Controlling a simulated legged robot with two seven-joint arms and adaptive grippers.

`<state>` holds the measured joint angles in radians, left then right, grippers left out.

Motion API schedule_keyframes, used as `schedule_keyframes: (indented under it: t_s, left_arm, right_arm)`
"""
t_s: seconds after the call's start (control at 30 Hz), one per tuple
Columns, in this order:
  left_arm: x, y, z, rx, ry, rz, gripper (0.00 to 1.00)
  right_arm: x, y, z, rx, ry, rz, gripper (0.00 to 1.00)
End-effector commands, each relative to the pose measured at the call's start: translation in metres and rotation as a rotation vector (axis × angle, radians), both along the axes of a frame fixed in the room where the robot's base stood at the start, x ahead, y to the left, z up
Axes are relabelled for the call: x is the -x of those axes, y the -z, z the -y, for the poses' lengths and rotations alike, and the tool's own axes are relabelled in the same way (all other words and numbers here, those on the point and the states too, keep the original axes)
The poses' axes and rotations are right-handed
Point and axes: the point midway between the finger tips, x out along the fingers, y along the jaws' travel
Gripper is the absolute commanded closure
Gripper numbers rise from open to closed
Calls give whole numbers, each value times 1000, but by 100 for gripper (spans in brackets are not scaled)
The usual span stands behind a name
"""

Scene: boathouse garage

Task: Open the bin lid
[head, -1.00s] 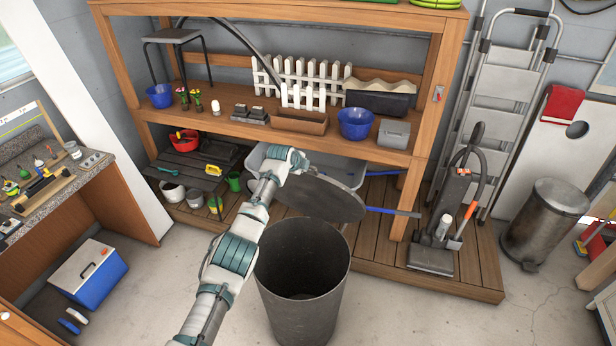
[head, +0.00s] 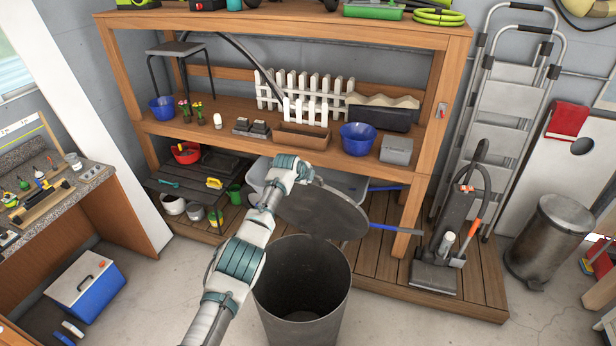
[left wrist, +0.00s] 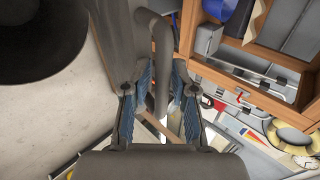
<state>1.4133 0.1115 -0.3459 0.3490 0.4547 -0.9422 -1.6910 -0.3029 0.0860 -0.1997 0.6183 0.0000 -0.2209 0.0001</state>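The dark grey round bin (head: 303,318) stands on the floor in front of the shelf, with its mouth uncovered. Its round lid (head: 325,212) is tilted up at the rear of the rim. My left arm reaches over the bin's left side; its gripper is hidden behind the lid in the head view. In the left wrist view my left gripper (left wrist: 163,65) has its blue-padded fingertips closed on either side of the lid's bar handle (left wrist: 162,40). The lid's edge-on plate (left wrist: 118,35) and dark bin mouth (left wrist: 40,30) show to the left. My right gripper is out of view.
The wooden shelf (head: 270,148), holding bowls, a small white fence and planters, stands close behind the lid. A vacuum cleaner (head: 445,245) and a metal pedal bin (head: 548,240) are to the right. A blue cooler (head: 88,285) sits at left. Concrete floor around the bin is clear.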

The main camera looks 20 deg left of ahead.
Motion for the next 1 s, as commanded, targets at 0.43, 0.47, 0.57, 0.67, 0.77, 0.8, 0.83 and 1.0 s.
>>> schedule_keyframes:
  t_s: [0.43,0.47,0.57,0.67,0.77,0.8,0.83,1.0]
  left_arm:
    - [10,-12,-4,0,-1,4,73]
    - [12,-14,-5,0,-1,4,73]
    - [22,-20,-4,-3,-1,3,73]
    - [33,-32,-5,-2,-1,4,73]
    - [46,-44,-6,-2,0,3,73]
    - [52,-50,-7,-2,-1,4,73]
    - [56,-54,-8,-2,-1,4,73]
    - [75,-73,-10,-2,-1,2,73]
  right_arm:
    - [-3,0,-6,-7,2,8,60]
    - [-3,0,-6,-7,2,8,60]
    - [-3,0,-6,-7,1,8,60]
    - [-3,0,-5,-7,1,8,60]
    - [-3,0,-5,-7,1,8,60]
    - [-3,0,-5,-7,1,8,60]
    - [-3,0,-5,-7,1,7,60]
    - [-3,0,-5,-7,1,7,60]
